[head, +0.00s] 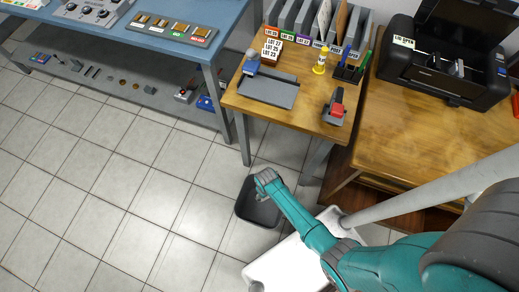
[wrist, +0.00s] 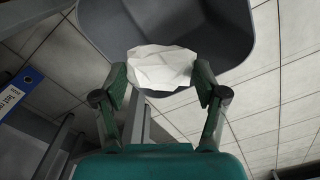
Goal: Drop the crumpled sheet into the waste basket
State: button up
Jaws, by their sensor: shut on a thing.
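The crumpled sheet (wrist: 160,66) is a white wad held between the two fingers of my gripper (wrist: 161,84) in the wrist view. My gripper is shut on it. The dark grey waste basket (wrist: 225,35) shows behind the sheet in the wrist view, with its open inside facing the camera. In the head view the basket (head: 258,214) stands on the tiled floor, and my gripper (head: 264,176) is over its far edge. The sheet cannot be made out in the head view. The height of the sheet above the basket is hard to tell.
A wooden desk (head: 300,103) with a grey tray, a stapler and files stands behind the basket. A printer (head: 440,60) sits on another wooden surface at right. A blue workbench (head: 160,35) with a lower shelf is at upper left. The tiled floor at left is clear.

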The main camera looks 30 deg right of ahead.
jog(key=shift+f, duration=1.5)
jog(key=o, duration=0.8)
jog(key=shift+c, duration=0.2)
notch_tip(320, 180, up, 12)
jog(key=shift+s, duration=0.1)
